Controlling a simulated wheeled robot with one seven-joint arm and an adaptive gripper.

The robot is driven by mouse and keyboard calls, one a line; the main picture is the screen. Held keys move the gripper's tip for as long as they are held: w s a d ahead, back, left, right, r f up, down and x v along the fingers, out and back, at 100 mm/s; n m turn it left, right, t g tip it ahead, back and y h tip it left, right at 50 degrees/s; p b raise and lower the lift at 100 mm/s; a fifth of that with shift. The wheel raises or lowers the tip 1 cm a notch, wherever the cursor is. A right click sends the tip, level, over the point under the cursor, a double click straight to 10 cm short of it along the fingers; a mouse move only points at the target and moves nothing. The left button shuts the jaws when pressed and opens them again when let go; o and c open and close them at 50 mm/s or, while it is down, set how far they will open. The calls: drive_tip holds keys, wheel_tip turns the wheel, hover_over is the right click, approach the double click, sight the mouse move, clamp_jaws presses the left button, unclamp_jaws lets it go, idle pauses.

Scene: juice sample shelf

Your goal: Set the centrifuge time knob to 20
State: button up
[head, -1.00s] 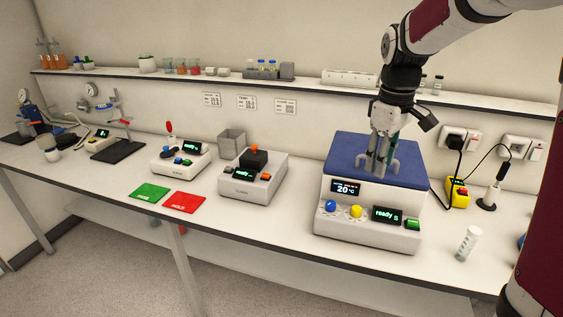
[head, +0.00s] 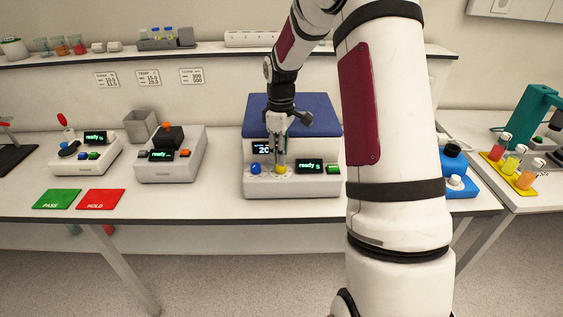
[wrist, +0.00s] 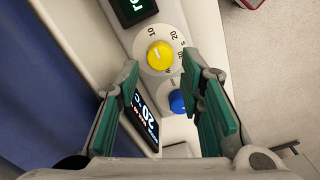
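The centrifuge (head: 255,184) is a white machine with a blue lid. On its front panel are a blue knob (head: 256,169), a yellow knob (head: 282,170), a temperature display reading 20 and a "ready" display (head: 311,167). In the wrist view the yellow knob (wrist: 160,55) has a pale pointer line and a ring of numbers, with 10 and 20 legible. The blue knob (wrist: 177,101) shows between my fingers. My gripper (wrist: 162,75) is open and empty, its green-padded fingers apart, pointing at the yellow knob. I cannot tell how far off the tips are.
Left of the centrifuge stand a second device (head: 170,158), a smaller one (head: 86,157), and the green PASS (head: 57,199) and red HOLD (head: 101,199) cards. My arm hides the bench just right of the centrifuge. Farther right is a yellow rack (head: 511,172) with coloured vials.

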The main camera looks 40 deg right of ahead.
sight(281, 168)
drive_tip(key=shift+f, duration=2.1)
clamp_jaws()
drive_tip(key=shift+m, duration=0.3)
drive_tip(key=m+b, duration=0.1)
drive_tip(key=m, duration=0.4)
drive_tip(key=shift+m, duration=0.3)
drive_tip(key=m+b, duration=0.1)
drive_tip(key=m, duration=0.4)
drive_tip(key=shift+b, duration=0.3)
drive_tip(key=shift+m, duration=0.4)
